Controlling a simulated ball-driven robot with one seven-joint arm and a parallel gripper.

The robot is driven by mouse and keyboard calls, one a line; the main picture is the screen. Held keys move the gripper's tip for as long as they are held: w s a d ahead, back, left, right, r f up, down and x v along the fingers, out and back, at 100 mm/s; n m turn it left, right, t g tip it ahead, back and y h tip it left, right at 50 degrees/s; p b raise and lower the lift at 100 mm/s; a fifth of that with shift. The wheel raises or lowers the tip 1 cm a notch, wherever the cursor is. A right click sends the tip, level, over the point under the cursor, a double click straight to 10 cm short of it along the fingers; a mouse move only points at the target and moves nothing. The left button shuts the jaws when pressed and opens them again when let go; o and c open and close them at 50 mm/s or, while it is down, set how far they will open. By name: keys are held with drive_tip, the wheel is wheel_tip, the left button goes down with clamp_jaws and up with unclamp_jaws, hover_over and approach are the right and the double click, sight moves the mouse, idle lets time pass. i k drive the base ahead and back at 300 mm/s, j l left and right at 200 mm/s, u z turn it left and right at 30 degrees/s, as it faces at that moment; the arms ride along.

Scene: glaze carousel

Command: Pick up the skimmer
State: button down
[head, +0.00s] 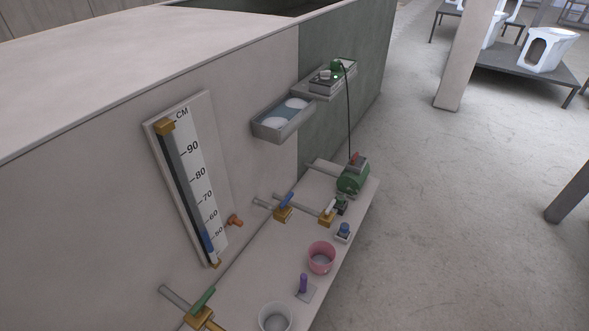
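No thing here is clearly recognisable as a skimmer. A small tool with an upright purple handle (303,283) on a flat grey plate stands on the low ledge, between a pink bucket and a pale bucket; it may be the skimmer, but I cannot tell for sure. My gripper is not in view, so its place relative to the tool does not show.
The pink bucket (321,257) and pale bucket (275,317) stand on the ledge (262,262). Valves (284,213), a green pump (352,178), a wall tray (283,121) and a gauge board (190,180) are close by. A post (468,60) stands right; the floor (430,220) is open.

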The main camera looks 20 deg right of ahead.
sight(306, 292)
drive_tip(key=i+j+z, duration=0.15)
drive_tip(key=i+j, duration=0.2)
drive_tip(key=i, duration=0.15)
drive_tip(key=i+j+z, duration=0.15)
drive_tip(key=i+j, duration=0.2)
drive_tip(key=i, duration=0.15)
